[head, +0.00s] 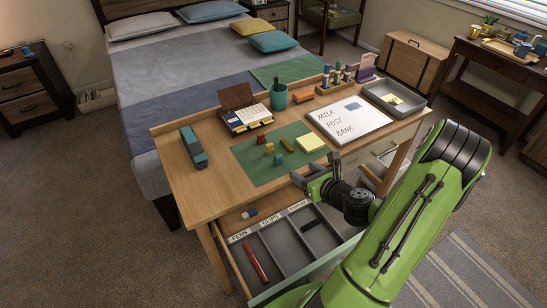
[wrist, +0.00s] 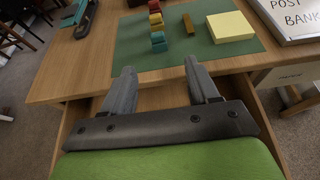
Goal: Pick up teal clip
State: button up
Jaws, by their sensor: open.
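The teal clip (head: 278,160) lies on the green blotter (head: 250,177), the nearest of a short row with a yellow clip (head: 269,149) and a red clip (head: 261,139). In the wrist view the teal clip (wrist: 158,42) is straight ahead, between and beyond the fingertips. My gripper (head: 306,174) is open and empty, over the desk's front edge and short of the blotter. Its spread fingers (wrist: 160,70) show in the wrist view and do not touch the clip. The open drawer has a label strip (head: 268,221) reading PENS, CLIPS and a third word partly hidden.
A brown-yellow block (head: 287,146) and a yellow note pad (head: 310,143) lie right of the clips. A whiteboard (head: 349,120) is farther right, a stapler (head: 194,147) far left. A red pen (head: 256,262) lies in the drawer's left compartment. Bare desk surrounds the stapler.

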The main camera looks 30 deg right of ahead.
aim_at(280, 157)
jog(key=x, duration=0.5)
jog(key=b+x, duration=0.1)
jog(key=x, duration=0.4)
jog(key=b+x, duration=0.1)
jog(key=x, duration=0.4)
jog(key=shift+w+a, duration=0.15)
jog(key=shift+a, duration=0.15)
jog(key=shift+r, duration=0.1)
jog(key=c, duration=1)
jog(key=shift+r, duration=0.1)
